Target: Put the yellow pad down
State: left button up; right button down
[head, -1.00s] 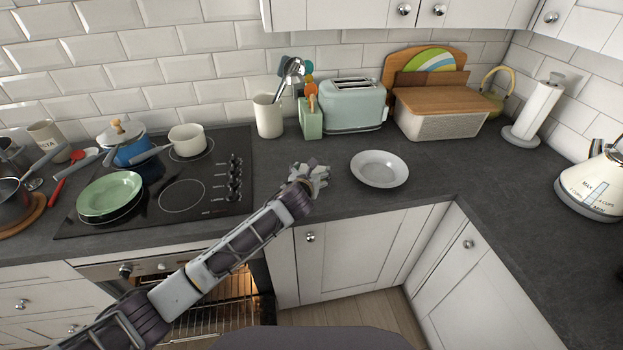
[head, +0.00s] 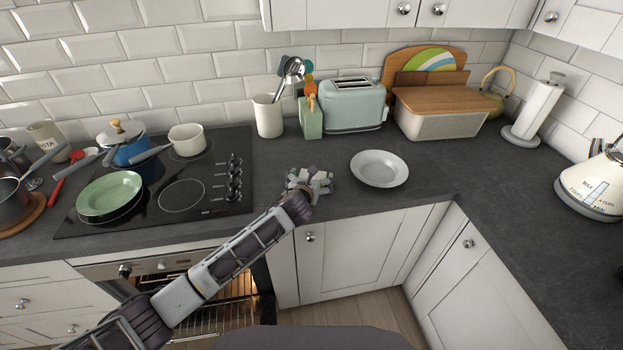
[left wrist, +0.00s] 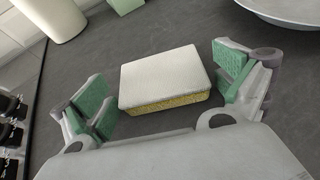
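The yellow pad (left wrist: 165,80) is a block with a white top and a yellow lower layer. In the left wrist view it lies flat on the slate worktop (left wrist: 150,38), between the two green-padded fingers of my left gripper (left wrist: 164,90). The fingers are spread wide, with a gap on each side of the pad. In the head view my left gripper (head: 312,182) is low over the worktop, left of the white plate, and mostly hides the pad. My right gripper is not in view.
A white plate (head: 379,169) stands just right of my left gripper. The black hob (head: 210,205) with a green plate (head: 109,195) is to the left. A utensil pot (head: 268,117), a green block (head: 311,120) and a toaster (head: 355,107) stand behind.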

pick_arm(q)
jog(key=shift+r, duration=0.2)
dwell(0.3)
jog(key=shift+s+r, duration=0.2)
jog(key=shift+s, duration=0.25)
jog(key=shift+v, duration=5.25)
jog(key=shift+s+a+r, duration=0.1)
jog(key=shift+s+r, duration=0.05)
jog(key=shift+s, duration=0.05)
